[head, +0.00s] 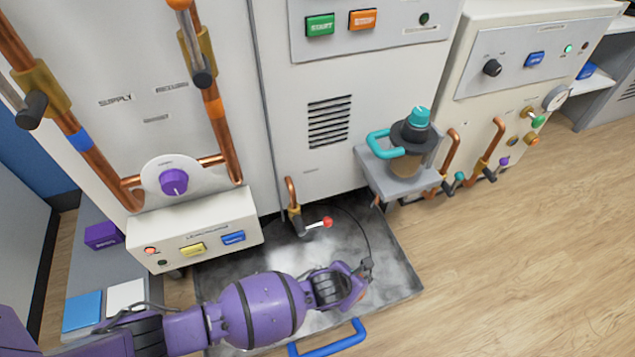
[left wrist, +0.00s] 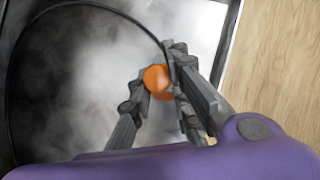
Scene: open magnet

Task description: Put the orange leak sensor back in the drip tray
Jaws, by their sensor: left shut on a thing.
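The orange leak sensor (left wrist: 158,80) is a small orange ball on a thin black cable. In the left wrist view it sits between the fingers of my left gripper (left wrist: 164,88), which is shut on it. In the head view my left gripper (head: 366,274) is over the right part of the drip tray (head: 395,255), and the sensor is mostly hidden there. The tray is a shallow, dark-rimmed grey pan on the floor, and it fills much of the left wrist view (left wrist: 85,75). I cannot tell how high the sensor is above the tray. My right gripper is not in view.
A blue handle (head: 330,340) is at the tray's front. A pipe valve with a red-tipped lever (head: 327,222) hangs over the tray's back. A small shelf (head: 400,184) holds a teal-handled jug (head: 405,150). A white control box (head: 195,235) is at left. Wooden floor is clear at right.

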